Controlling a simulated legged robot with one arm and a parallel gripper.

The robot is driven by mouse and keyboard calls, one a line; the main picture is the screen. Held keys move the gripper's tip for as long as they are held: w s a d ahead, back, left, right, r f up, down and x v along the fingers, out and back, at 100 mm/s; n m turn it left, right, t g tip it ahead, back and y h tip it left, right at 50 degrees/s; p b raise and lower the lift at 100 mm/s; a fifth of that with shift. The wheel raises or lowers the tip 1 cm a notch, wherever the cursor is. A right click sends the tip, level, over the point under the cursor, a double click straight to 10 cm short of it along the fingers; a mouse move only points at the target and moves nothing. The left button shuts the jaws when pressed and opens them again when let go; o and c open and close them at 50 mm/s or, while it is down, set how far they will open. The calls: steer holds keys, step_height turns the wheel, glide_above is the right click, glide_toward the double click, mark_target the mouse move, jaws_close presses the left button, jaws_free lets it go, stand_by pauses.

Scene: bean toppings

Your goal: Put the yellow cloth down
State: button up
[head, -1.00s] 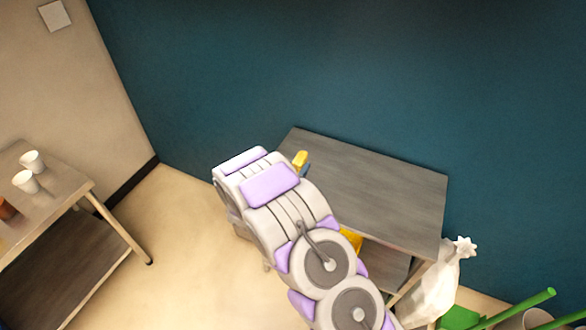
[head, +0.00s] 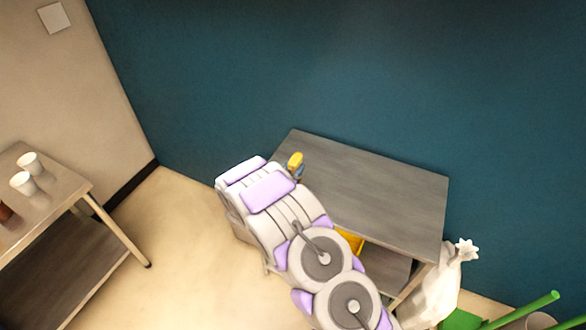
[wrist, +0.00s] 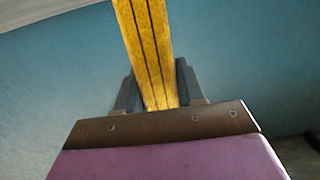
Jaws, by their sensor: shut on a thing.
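The yellow cloth (wrist: 147,45) is folded into a narrow strip with dark lines and stands between the fingers of my gripper (wrist: 156,85) in the wrist view. My gripper is shut on it. In the head view, a small end of the cloth (head: 295,159) shows beyond my arm, with a bit of the blue-grey gripper (head: 298,172) beside it. They appear over or beside the left end of the grey table (head: 385,190). My arm hides most of the gripper, and I cannot tell whether the cloth touches the table.
The grey tabletop looks bare. A yellow item (head: 350,241) shows below it, partly hidden by my arm. A white bag (head: 435,290) and green items (head: 520,315) stand at the right. Another table (head: 50,200) with white cups (head: 24,183) is at the left. Open floor lies between.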

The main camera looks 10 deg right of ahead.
steer(key=o, duration=0.7)
steer(key=shift+d, duration=0.3)
steer(key=shift+o, duration=1.2)
steer(key=shift+a, duration=0.2)
steer(key=shift+a, duration=0.2)
steer(key=shift+s+a+r, duration=0.1)
steer(key=shift+s+a, duration=0.05)
steer(key=shift+s, duration=0.05)
steer(key=p+v, duration=0.1)
steer(key=v, duration=1)
steer(key=shift+s+p, duration=0.25)
steer(key=shift+p, duration=0.05)
